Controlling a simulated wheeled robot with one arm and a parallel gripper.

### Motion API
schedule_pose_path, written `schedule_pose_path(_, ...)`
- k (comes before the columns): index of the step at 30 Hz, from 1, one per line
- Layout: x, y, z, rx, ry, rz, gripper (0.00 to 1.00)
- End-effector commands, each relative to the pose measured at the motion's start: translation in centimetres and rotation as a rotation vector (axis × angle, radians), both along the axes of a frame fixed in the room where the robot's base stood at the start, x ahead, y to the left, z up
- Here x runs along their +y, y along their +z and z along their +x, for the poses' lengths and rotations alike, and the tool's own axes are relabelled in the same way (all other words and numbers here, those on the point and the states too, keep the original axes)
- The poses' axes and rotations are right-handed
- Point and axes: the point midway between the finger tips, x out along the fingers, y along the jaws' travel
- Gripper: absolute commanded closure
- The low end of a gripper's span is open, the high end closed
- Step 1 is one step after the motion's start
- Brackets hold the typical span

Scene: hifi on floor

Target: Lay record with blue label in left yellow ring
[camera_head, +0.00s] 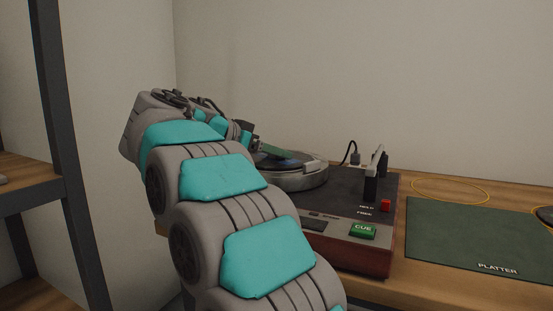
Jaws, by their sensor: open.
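My gripper (254,143) is partly hidden behind my own arm, at the left edge of the turntable (308,180). What shows of it is small and dark, and it is open. A dark disc with a bluish patch (288,160) lies on the turntable platter, close beside my gripper; I cannot tell clearly whether the patch is a blue label. I cannot tell whether my gripper touches the disc. A yellow ring (415,189) lies flat and empty on the wooden table at the back right. A second yellow ring shows only in part at the right edge, by a dark round object (546,214).
The turntable's deck (345,236) has a green CUE button (362,231), a red button (385,205) and an upright grey part (376,165). A green mat marked PLATTER (475,240) covers the table (420,284) front right. A dark-framed shelf (62,150) stands at left.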

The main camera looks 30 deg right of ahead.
Motion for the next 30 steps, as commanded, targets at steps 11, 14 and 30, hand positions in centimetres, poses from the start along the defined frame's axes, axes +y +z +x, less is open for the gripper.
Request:
schedule_pose_path(11, 0.02, 0.0, -0.04, 0.0, -0.001, 0.0, 0.53)
schedule_pose_path(14, 0.01, 0.0, -0.03, 0.001, -0.001, 0.001, 0.64)
schedule_pose_path(30, 0.02, 0.0, -0.05, 0.001, -0.001, 0.001, 1.0)
